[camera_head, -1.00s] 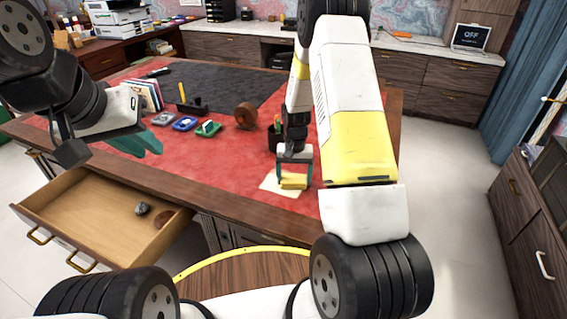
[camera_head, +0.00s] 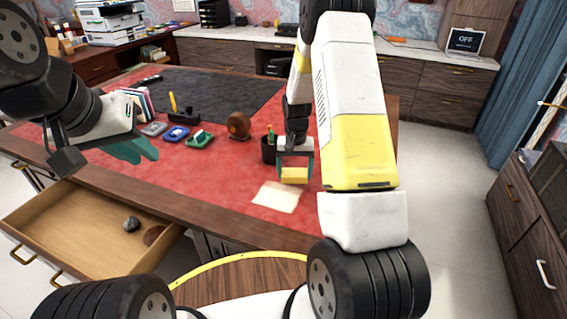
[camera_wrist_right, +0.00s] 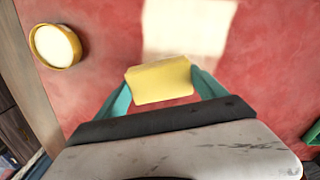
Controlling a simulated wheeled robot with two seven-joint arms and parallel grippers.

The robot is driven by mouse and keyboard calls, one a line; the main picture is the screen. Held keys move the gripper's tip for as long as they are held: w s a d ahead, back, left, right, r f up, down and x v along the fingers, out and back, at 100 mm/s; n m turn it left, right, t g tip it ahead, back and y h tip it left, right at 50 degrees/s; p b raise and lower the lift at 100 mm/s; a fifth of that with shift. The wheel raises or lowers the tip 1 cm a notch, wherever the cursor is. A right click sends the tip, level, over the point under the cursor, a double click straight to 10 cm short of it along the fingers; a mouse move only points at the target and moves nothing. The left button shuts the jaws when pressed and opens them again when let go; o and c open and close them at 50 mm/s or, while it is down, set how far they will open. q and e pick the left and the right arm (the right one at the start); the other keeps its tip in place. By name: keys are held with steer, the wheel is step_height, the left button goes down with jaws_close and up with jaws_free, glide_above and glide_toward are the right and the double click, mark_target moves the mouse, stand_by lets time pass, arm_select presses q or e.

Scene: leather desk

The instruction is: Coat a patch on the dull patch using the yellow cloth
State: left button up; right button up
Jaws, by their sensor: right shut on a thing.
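My right gripper (camera_head: 295,168) is shut on the yellow cloth (camera_head: 294,176), a small folded block, also seen between its teal fingers in the right wrist view (camera_wrist_right: 160,80). The pale, dull patch (camera_head: 277,197) lies on the red desk top near its front edge. It also shows at the top of the wrist view (camera_wrist_right: 187,28), just beyond the cloth. The cloth appears apart from the patch, on its far side from the head camera. My left gripper (camera_head: 138,152) hangs over the left of the desk, with its teal fingers apart and nothing seen between them.
A round yellow tin (camera_wrist_right: 55,46) with pale contents stands near the desk edge in the wrist view. A dark pen cup (camera_head: 268,150), a brown round object (camera_head: 238,125) and stamp pads (camera_head: 176,133) stand farther back. An open drawer (camera_head: 80,225) holds a grey stone (camera_head: 131,224).

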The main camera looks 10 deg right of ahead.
mark_target(294, 172)
steer(key=shift+r, duration=2.2)
steer(key=shift+a, duration=0.1)
